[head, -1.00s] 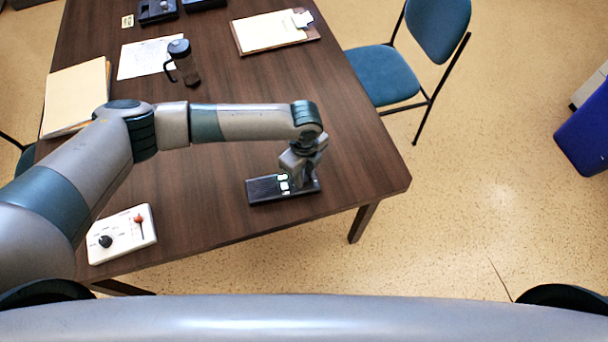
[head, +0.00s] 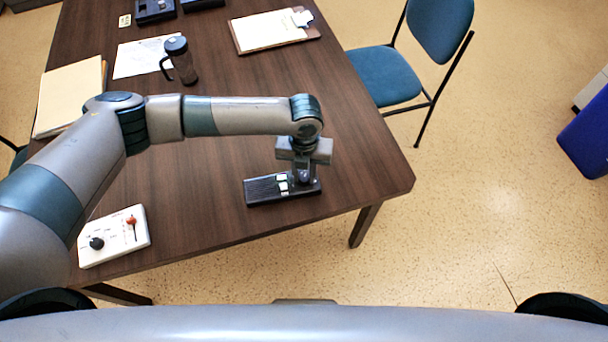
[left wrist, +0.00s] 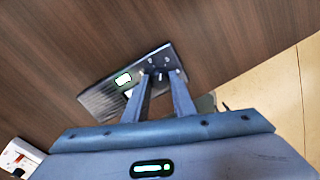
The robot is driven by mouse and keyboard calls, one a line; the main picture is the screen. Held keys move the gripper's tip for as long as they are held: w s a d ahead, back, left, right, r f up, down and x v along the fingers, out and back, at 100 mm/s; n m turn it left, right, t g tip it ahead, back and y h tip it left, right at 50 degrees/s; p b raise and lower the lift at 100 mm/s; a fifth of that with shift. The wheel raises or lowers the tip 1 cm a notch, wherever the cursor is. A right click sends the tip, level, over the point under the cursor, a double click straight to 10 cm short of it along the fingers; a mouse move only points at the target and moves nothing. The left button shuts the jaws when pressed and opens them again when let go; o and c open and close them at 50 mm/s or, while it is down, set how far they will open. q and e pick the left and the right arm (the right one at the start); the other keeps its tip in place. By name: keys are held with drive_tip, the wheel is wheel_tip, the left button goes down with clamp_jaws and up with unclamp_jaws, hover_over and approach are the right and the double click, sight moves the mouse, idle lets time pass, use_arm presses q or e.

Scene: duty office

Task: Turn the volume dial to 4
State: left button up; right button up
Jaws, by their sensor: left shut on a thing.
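A flat black device (head: 262,190) with a ribbed left part and two small lit windows lies near the front edge of the table. My left gripper (head: 304,177) points down over its right end, shut on the dial there. The dial is mostly hidden by the fingers. In the left wrist view, the two fingers (left wrist: 160,78) come together at the end of the device (left wrist: 105,98) with small marks around them. The dial's number and pointer are too small to read. My right gripper is not in view.
A white control box (head: 115,236) with a black knob and red lever sits at the table's front left. A blue chair (head: 385,77) stands to the right.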

use_arm(q)
drive_tip(key=m+b, duration=0.3)
drive_tip(key=m, duration=0.4)
drive_tip(key=m+b, duration=0.1)
drive_tip(key=m, duration=0.3)
drive_tip(key=shift+m+b, duration=0.45)
drive_tip(key=shift+m, duration=0.75)
drive_tip(key=o, duration=1.1)
drive_tip(key=shift+c, duration=0.2)
drive_tip(key=shift+r, duration=0.15)
